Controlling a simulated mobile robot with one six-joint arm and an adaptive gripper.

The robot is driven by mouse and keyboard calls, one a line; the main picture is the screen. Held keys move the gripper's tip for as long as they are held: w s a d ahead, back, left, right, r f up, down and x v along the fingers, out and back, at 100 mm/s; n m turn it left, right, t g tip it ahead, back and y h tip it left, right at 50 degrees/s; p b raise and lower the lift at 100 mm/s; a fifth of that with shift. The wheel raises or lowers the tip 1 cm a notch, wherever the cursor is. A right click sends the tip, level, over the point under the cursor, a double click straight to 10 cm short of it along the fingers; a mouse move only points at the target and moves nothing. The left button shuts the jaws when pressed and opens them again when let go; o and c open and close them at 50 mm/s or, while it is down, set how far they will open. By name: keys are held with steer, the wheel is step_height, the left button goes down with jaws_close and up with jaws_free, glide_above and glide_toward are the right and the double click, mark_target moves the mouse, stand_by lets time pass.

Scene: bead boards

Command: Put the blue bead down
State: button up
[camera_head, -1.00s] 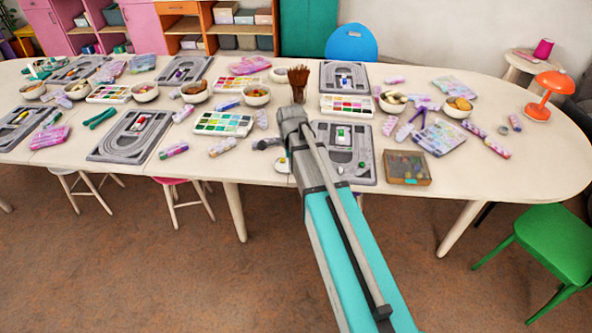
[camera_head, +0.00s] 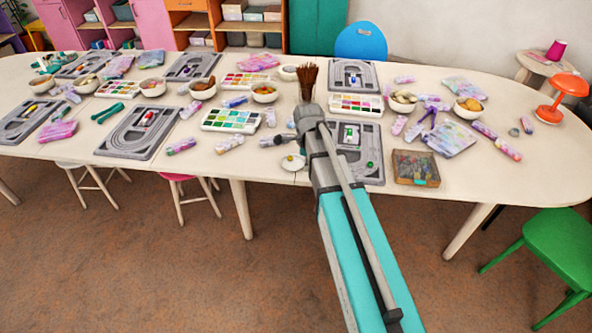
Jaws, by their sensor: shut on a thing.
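My gripper (camera_head: 277,141) is small and dark in the head view, just left of my arm's wrist, over the near middle of the table. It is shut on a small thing. The blue bead is not distinct there; the jaws and their small size in this view hide it. A small white dish (camera_head: 293,163) with a yellowish spot in it lies just below the gripper in the picture. A grey bead board (camera_head: 371,165) lies right of my wrist, with a small green bead and a white piece on it. My arm covers its left part.
A box with a clear top (camera_head: 416,168) stands right of that board. A paint set (camera_head: 230,121) and patterned tubes lie left of the gripper. A brush pot with brown brushes (camera_head: 309,80) is behind my wrist. Bowls and other bead boards crowd the table.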

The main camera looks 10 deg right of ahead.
steer(key=shift+d+f+m, duration=0.1)
steer(key=shift+m, duration=0.2)
steer(key=shift+w, duration=0.1)
steer(key=w+f+b, duration=0.2)
steer(key=w, duration=0.2)
steer(key=w+f+b, duration=0.3)
steer(key=w, duration=0.1)
steer(key=w+a+f+b, duration=0.1)
steer(key=w+f+b, duration=0.2)
steer(key=w, duration=0.1)
steer(key=shift+w+f+b, duration=0.5)
steer(key=shift+b, duration=0.05)
